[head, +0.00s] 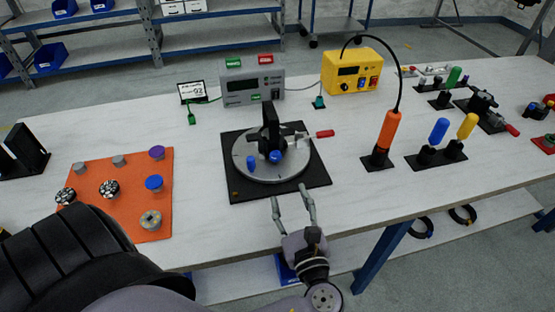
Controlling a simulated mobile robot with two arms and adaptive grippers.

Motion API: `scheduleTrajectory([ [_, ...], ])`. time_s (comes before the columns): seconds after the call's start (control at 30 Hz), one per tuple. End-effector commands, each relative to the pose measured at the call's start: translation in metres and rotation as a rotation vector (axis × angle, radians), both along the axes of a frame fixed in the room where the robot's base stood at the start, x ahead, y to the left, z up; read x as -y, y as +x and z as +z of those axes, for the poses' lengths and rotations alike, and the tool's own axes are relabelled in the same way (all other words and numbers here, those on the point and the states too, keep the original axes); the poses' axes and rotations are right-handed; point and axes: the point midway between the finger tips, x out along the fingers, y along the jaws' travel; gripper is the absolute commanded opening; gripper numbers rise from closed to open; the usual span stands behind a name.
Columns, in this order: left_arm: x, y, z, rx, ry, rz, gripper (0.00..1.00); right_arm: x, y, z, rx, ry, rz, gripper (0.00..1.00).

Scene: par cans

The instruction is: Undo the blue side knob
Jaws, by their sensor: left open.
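A black fixture (270,120) stands on a round grey plate (292,170) on a square black base (315,182) near the middle of the table. Two blue knobs show low on its near side: one at the left (251,162) and one nearer the centre (275,157). I cannot tell for certain which is the side knob. A red-tipped handle (325,133) sticks out to the right. My left gripper (289,193) is open and empty at the table's front edge, in front of the base and apart from the knobs. My right gripper is not in view.
An orange mat (125,220) with several loose knobs lies at the left. A grey meter (252,86) and a yellow box (350,72) stand behind the fixture. An orange-handled tool (388,130) and blue and yellow handles stand at the right. The tabletop (350,185) right of the gripper is clear.

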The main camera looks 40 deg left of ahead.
Motion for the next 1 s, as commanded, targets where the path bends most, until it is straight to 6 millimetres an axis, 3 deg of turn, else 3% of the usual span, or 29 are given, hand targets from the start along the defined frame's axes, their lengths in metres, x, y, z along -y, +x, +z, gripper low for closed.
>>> scheduleTrajectory([
  [0.3, -0.055, 0.047, 0.002, 0.003, 0.004, 0.001, 0.46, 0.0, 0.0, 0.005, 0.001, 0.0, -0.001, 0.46],
  [0.5, -0.081, 0.069, 0.001, 0.001, 0.002, -0.001, 0.46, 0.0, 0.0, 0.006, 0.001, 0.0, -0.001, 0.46],
  [0.7, -0.094, 0.08, 0.0, -0.001, 0.001, -0.001, 0.46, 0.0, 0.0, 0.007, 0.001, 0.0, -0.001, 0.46],
  [1.0, -0.096, 0.082, 0.0, -0.001, -0.001, -0.001, 0.46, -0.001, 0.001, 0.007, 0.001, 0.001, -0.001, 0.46],
])
